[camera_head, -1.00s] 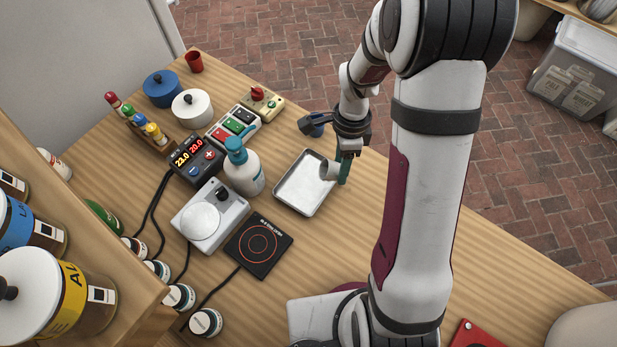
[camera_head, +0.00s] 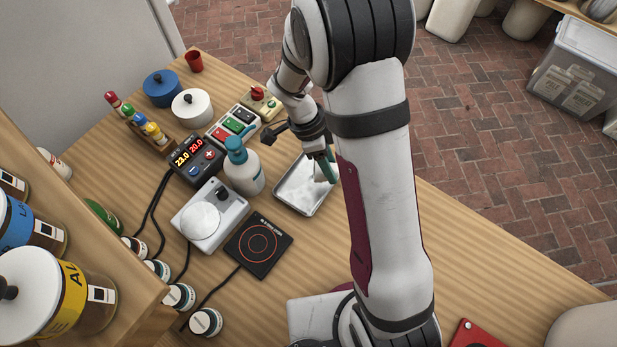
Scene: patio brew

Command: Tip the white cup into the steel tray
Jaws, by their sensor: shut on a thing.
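The steel tray (camera_head: 291,206) lies on the wooden bench, left of my arm. It is shallow and rectangular, and white patches show on its floor. My gripper (camera_head: 328,170), with teal fingers, is over the tray's right part. It is shut on the white cup (camera_head: 319,174), which shows only as a small pale shape beside the fingers. The cup appears tilted above the tray. Its mouth and contents are too small to make out, and my fingers hide part of it.
A pump bottle (camera_head: 243,170) stands close left of the tray. A scale (camera_head: 209,216) and a black hot plate (camera_head: 258,246) are nearer the front left. A button box (camera_head: 233,127) and lidded pots (camera_head: 192,107) stand behind.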

